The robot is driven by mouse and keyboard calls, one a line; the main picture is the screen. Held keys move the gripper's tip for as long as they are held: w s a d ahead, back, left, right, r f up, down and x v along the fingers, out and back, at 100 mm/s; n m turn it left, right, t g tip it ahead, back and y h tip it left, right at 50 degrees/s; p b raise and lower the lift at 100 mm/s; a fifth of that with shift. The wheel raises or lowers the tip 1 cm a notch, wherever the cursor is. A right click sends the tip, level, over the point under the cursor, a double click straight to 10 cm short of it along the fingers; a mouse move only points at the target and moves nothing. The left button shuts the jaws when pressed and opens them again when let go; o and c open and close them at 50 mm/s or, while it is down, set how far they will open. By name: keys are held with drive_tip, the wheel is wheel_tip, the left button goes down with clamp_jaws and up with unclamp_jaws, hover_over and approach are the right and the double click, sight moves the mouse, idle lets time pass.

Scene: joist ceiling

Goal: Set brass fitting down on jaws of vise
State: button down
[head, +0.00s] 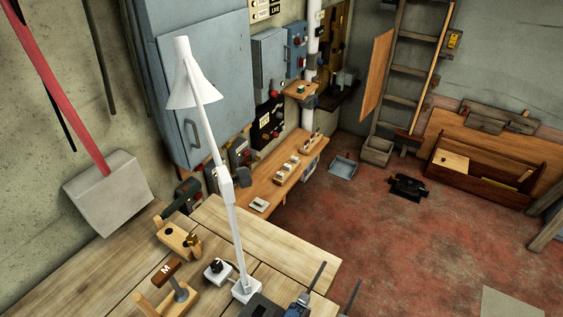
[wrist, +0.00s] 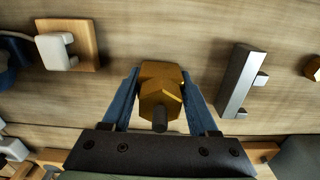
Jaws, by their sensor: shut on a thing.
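The brass fitting (wrist: 160,80) is a hex-sided, gold-coloured piece with a dark round stub facing the camera. My gripper (wrist: 160,72) has its two blue fingers closed on either side of it in the wrist view. The fitting is seen against a wooden surface; its height above that surface is hard to tell. I cannot surely pick out the vise. A grey metal bar with two small tabs (wrist: 241,82) lies right of the fitting, apart from it. In the head view the fitting in my gripper cannot be made out.
A white piece on a wooden block (wrist: 85,45) is at the upper left, and another brass piece (wrist: 313,68) at the right edge. On the workbench (head: 265,240) stand a white lamp (head: 232,220), a wooden block (head: 178,240) and an M-marked brown piece (head: 165,270).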

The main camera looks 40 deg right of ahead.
drive_tip(key=shift+r+p, duration=2.95)
drive_tip(key=shift+r, duration=0.05)
